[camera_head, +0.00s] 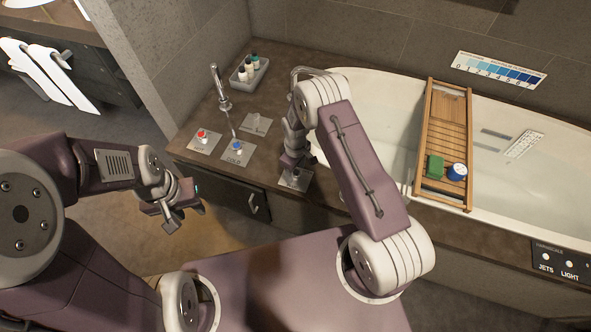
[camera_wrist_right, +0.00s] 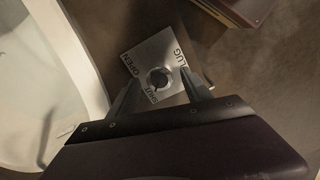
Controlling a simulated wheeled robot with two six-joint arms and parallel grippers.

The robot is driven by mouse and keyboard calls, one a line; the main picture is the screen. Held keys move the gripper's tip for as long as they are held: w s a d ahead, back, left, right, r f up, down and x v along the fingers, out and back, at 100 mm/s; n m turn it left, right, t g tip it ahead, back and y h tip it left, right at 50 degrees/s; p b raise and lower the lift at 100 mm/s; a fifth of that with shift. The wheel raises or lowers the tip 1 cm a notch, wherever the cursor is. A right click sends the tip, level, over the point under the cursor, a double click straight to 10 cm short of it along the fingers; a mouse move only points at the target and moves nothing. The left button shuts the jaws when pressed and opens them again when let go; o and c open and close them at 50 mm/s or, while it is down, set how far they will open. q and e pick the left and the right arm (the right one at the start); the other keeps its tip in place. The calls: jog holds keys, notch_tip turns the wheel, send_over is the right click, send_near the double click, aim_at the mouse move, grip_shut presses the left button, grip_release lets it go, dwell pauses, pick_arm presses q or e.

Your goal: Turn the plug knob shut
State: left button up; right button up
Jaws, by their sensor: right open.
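The plug knob (camera_wrist_right: 157,78) is a small dark round knob on a square metal plate (camera_wrist_right: 148,52) marked PLUG, OPEN and SHUT. Its pointer direction is too blurred to tell. My right gripper (camera_wrist_right: 160,92) is open, with one finger on each side of the knob; I cannot tell whether they touch it. In the head view the plug plate (camera_head: 297,183) sits on the tub's front ledge, and my right gripper (camera_head: 292,167) is directly over it, hiding the knob. My left gripper (camera_head: 188,217) is open and empty, off to the left over the floor.
The red-topped knob (camera_head: 202,134), blue-topped knob (camera_head: 237,147) and spout (camera_head: 222,100) stand left of my right gripper. A bottle tray (camera_head: 250,75) is behind them. The bathtub (camera_head: 390,110) with a wooden caddy (camera_head: 445,105) lies to the right.

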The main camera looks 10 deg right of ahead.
aim_at(296, 172)
notch_tip(296, 172, up, 9)
jog(key=p, duration=0.1)
dwell(0.5)
